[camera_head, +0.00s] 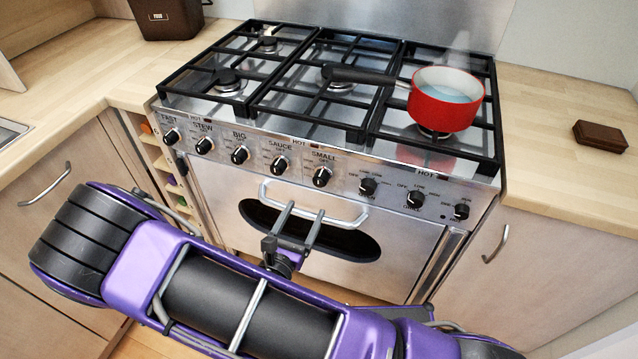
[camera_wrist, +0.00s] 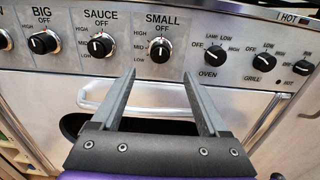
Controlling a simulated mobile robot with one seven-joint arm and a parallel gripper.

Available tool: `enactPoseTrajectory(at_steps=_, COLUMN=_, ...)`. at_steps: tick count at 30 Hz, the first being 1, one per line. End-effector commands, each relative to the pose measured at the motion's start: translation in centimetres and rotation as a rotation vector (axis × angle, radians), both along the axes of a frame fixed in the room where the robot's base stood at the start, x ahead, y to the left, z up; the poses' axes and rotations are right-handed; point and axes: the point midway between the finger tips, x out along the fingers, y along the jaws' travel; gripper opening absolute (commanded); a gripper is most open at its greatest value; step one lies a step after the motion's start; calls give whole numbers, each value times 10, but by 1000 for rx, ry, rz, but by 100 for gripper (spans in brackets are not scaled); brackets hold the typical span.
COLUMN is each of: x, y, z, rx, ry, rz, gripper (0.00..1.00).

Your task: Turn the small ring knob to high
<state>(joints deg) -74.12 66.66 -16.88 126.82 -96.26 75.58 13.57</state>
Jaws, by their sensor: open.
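The small ring knob (camera_head: 322,176) is a black round knob under the label SMALL on the steel front panel of the cooker. In the wrist view the small ring knob (camera_wrist: 160,50) stands upright with its white mark near the top, by OFF. My gripper (camera_head: 300,212) is in front of the oven door, below the knob row. In the wrist view my gripper (camera_wrist: 160,75) has its two fingers apart, with nothing between them. The knob shows beyond and above the gap between the fingertips. The fingers appear apart from it.
The sauce knob (camera_head: 280,164) and oven knob (camera_head: 368,186) flank the small knob. The oven door handle (camera_head: 312,206) runs below the panel, near my fingers. A red pan (camera_head: 440,110) stands on the right of the hob. A brown block (camera_head: 600,136) lies on the right worktop.

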Motion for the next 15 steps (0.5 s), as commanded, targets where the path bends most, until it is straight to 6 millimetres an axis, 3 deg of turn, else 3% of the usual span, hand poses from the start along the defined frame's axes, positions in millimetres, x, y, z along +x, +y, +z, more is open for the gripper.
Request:
enactPoseTrajectory(at_steps=9, x=64, y=-24, z=0, rx=2, ry=-2, rz=-3, gripper=78)
enactPoseTrajectory(at_steps=15, x=88, y=-32, z=0, rx=3, ry=-1, rz=-2, gripper=78)
